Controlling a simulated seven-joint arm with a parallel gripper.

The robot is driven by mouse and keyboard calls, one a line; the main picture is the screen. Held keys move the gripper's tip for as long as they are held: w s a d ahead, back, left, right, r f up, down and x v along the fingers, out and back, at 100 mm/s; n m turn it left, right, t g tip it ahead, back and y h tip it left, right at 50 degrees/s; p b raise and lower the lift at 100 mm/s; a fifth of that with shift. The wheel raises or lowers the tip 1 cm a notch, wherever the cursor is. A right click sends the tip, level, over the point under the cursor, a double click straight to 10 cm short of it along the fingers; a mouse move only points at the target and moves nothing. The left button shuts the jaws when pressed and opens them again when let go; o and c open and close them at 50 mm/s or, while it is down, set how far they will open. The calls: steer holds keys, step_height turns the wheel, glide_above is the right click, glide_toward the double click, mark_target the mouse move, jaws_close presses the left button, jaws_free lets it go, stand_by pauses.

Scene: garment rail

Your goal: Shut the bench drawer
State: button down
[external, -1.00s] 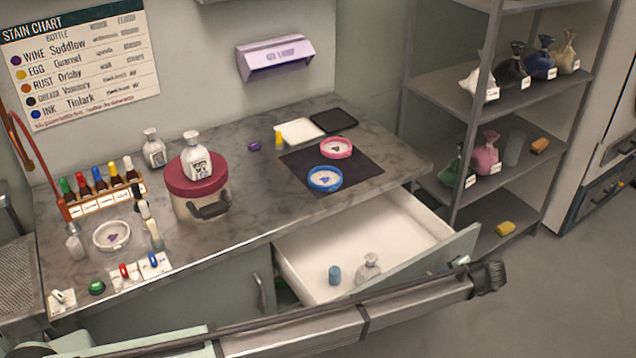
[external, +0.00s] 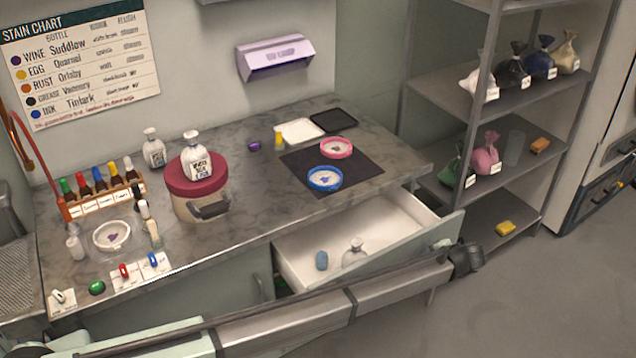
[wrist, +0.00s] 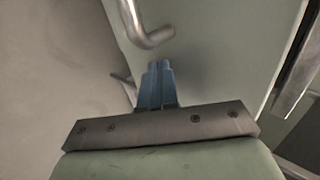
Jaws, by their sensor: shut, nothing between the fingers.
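The bench drawer (external: 405,213) is partly open under the right part of the bench, its pale inside showing. Whether the fingertips touch the panel is unclear.
The marble bench top (external: 255,200) carries a red-lidded pot (external: 196,178), bottles, dishes and a dark mat (external: 362,180). A grey shelf unit (external: 480,110) with bags stands right of the bench. Floor right of the drawer is clear.

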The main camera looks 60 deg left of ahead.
glide_above(381, 231)
